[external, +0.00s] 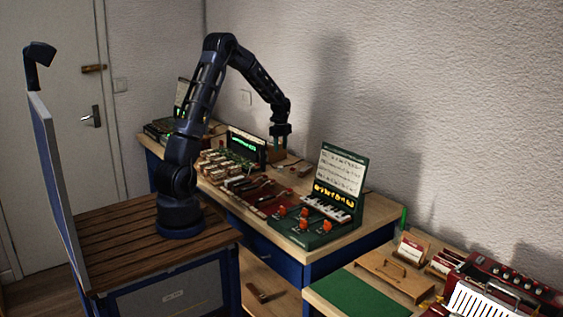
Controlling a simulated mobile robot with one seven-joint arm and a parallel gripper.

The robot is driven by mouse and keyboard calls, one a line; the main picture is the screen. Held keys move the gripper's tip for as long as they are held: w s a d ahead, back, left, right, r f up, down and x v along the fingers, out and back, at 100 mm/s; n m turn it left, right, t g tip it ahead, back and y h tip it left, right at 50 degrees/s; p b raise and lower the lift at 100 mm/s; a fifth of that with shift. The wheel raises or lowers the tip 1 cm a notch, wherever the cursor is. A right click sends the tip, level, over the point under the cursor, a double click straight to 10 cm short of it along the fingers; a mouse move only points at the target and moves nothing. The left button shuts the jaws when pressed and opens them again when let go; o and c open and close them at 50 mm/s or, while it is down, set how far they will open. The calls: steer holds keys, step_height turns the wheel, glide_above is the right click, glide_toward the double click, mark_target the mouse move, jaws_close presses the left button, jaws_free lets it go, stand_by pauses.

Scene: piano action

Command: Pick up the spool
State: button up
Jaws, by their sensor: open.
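My gripper (280,143) points down over the back part of the blue-legged workbench (370,225), near the wall. It is open. A small brown wooden block or box (277,156) shows just below it; I cannot tell whether they touch. I cannot pick out a spool for certain; the items under and around the gripper are small and dark in this view. Nothing is seen held in the jaws.
A green display (246,145) stands left of the gripper. A green stand with a music sheet (340,170) and orange-topped pieces (304,212) are to the right. Wooden action parts and tools (265,195) fill the front. A red accordion (490,290) is on another table.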

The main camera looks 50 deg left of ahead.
glide_above(280, 167)
steer(key=f, duration=0.6)
steer(key=shift+w+d, duration=0.1)
steer(key=shift+w, duration=0.1)
steer(key=shift+w+a+f, duration=0.1)
steer(key=shift+a+f, duration=0.05)
steer(key=shift+f, duration=1.15)
steer(key=shift+a+f, duration=0.1)
steer(key=shift+f, duration=1.2)
steer(key=c, duration=0.8)
